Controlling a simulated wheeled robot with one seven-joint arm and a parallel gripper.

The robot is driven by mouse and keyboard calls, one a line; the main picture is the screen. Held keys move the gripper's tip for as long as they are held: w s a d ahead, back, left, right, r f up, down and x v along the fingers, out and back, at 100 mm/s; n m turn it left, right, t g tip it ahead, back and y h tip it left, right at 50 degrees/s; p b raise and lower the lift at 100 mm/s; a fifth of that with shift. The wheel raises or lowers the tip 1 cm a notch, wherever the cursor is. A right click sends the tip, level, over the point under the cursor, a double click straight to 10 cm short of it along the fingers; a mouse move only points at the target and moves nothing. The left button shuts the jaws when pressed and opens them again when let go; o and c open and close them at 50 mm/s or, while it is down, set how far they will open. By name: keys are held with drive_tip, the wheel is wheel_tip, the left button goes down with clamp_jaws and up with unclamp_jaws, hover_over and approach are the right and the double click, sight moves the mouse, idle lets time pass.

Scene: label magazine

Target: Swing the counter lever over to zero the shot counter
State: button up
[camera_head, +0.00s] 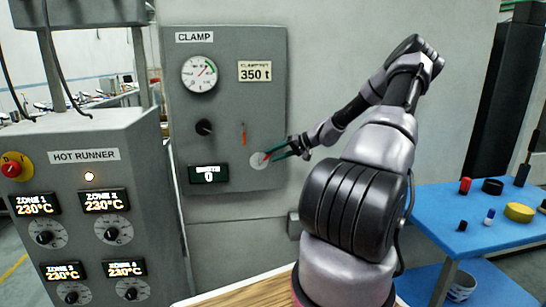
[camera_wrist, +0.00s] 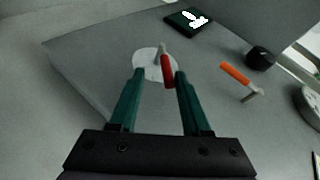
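The lever with a red handle (camera_wrist: 167,72) sits on a round white plate (camera_head: 257,161) low on the grey clamp panel. In the wrist view its handle points from the pivot toward my gripper; in the head view that is to the right. The counter display (camera_head: 208,174) left of it reads 0. My gripper (camera_wrist: 160,76) is open, its green fingers spread at the plate. The red handle lies between the fingertips, nearer the right finger in the wrist view; I cannot tell if they touch. In the head view the gripper (camera_head: 273,153) partly hides the lever.
A small orange lever (camera_head: 243,132), a black knob (camera_head: 204,127) and a pressure gauge (camera_head: 200,74) are above on the same panel. The hot runner cabinet (camera_head: 95,190) stands at left. A blue table (camera_head: 440,205) with small items is at right.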

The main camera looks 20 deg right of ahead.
drive_tip(key=v, duration=1)
drive_tip(key=shift+a, duration=0.15)
drive_tip(key=s+a+r+g+h, duration=0.2)
drive_tip(key=s+a+r, duration=0.15)
drive_tip(key=a, duration=0.25)
drive_tip(key=s+a+r+n+g+h, duration=0.1)
drive_tip(key=s+a+r+h, duration=0.15)
drive_tip(key=a+r, duration=0.35)
drive_tip(key=s+a+r+g+h, duration=0.1)
drive_tip(key=s+a+r+g, duration=0.2)
drive_tip(key=a, duration=0.4)
drive_tip(key=s+a+r+m+t+h, duration=0.1)
drive_tip(key=s+r, duration=0.4)
drive_tip(key=s, duration=0.5)
drive_tip(key=s+a+r+t+h, duration=0.1)
drive_tip(key=s+a+r+t, duration=0.3)
drive_tip(key=s, duration=0.7)
wheel_tip(320, 180, up, 2)
drive_tip(key=a, duration=0.2)
drive_tip(key=shift+s+a+r+m, duration=0.25)
drive_tip(key=shift+s+a+m, duration=0.05)
drive_tip(key=shift+m, duration=0.1)
drive_tip(key=shift+d, duration=0.1)
